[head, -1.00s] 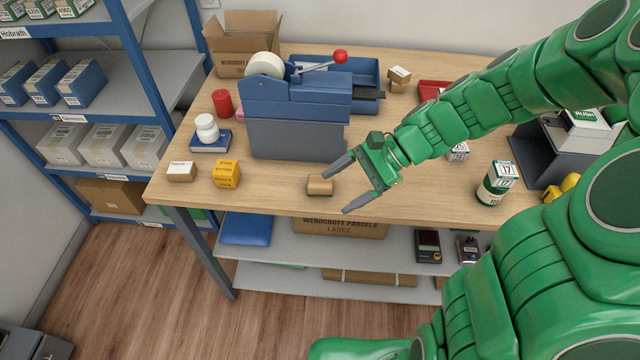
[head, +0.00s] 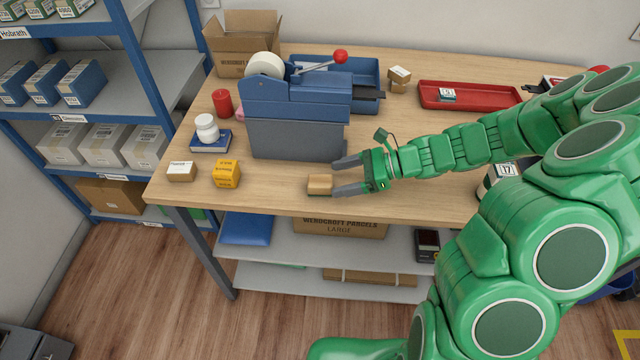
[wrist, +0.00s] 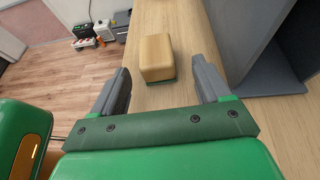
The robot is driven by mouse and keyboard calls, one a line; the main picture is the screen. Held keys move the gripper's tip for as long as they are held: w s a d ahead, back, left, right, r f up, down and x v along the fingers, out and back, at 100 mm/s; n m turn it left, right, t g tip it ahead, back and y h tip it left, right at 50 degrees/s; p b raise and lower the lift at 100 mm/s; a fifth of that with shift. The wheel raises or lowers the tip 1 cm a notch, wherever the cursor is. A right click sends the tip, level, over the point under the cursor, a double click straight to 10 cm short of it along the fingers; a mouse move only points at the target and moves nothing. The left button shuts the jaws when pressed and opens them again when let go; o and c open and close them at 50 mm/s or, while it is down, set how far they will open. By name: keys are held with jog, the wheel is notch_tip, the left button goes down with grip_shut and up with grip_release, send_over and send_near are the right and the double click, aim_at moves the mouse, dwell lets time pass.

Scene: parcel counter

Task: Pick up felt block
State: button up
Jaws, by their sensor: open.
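The felt block appears to be the small tan block (head: 320,185) near the front edge of the counter, a name I take from its plain look. It also shows in the wrist view (wrist: 157,57), just beyond the fingertips and between their lines. My gripper (head: 335,179) is open, low over the counter, with its two grey fingers pointing left at the block. In the wrist view the gripper (wrist: 160,85) has nothing between its fingers. I cannot tell whether a fingertip touches the block.
A blue and grey tape machine (head: 297,120) stands close behind the block. A yellow box (head: 226,174) and a small tan carton (head: 181,171) lie to the left. A red tray (head: 480,95) is at the back right. The counter's front edge is close to the block.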

aim_at(317, 183)
jog(key=shift+s+r+x, duration=0.1)
jog(key=shift+r+x, duration=0.05)
jog(key=shift+x, duration=1.2)
jog(key=shift+s+r+x, duration=0.1)
jog(key=shift+r+x, duration=0.05)
jog(key=shift+x, duration=1.2)
jog(key=shift+a+f, duration=0.3)
jog(key=shift+a, duration=0.35)
jog(key=shift+c, duration=0.4)
jog(key=c, duration=1)
